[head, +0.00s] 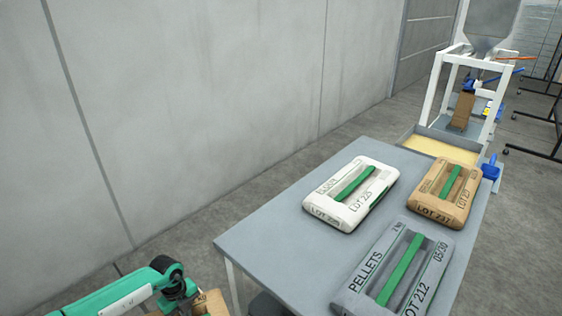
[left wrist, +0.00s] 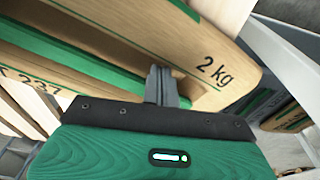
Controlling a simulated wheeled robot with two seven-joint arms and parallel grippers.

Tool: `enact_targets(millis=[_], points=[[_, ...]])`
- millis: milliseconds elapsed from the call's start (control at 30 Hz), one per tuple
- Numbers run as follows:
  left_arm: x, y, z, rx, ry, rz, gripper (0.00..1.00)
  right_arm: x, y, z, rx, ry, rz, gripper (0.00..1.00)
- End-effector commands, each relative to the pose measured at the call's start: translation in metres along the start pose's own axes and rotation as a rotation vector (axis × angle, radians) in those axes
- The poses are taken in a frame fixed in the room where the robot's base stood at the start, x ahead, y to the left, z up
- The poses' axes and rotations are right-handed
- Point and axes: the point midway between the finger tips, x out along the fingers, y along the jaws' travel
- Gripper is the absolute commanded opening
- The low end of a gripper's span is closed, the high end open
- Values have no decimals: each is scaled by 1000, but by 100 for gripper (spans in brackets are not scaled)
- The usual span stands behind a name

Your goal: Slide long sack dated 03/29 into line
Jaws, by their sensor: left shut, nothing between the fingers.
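In the left wrist view a long tan sack (left wrist: 200,45) lies close in front of my left gripper (left wrist: 160,75). In the head view my left arm comes in at the lower left, beside a small tan piece (head: 213,303) cut off by the frame edge. My right gripper is not in view.
A grey table (head: 270,235) holds a white sack (head: 322,211), a tan sack (head: 424,194) and a grey pellets sack (head: 352,301), each with a green strip. Behind stands a white-framed hopper (head: 437,85). A wall runs along the left. The table's left end is clear.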

Motion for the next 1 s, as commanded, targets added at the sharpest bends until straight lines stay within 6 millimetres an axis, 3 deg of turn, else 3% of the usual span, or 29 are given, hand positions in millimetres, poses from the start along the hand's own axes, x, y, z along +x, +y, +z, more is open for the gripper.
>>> enact_targets(millis=[367, 1000], points=[[-2, 1, 20, -4, -4, 0, 0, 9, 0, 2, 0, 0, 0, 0], [-2, -8, 14, 0, -1, 0, 0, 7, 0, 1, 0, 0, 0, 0]])
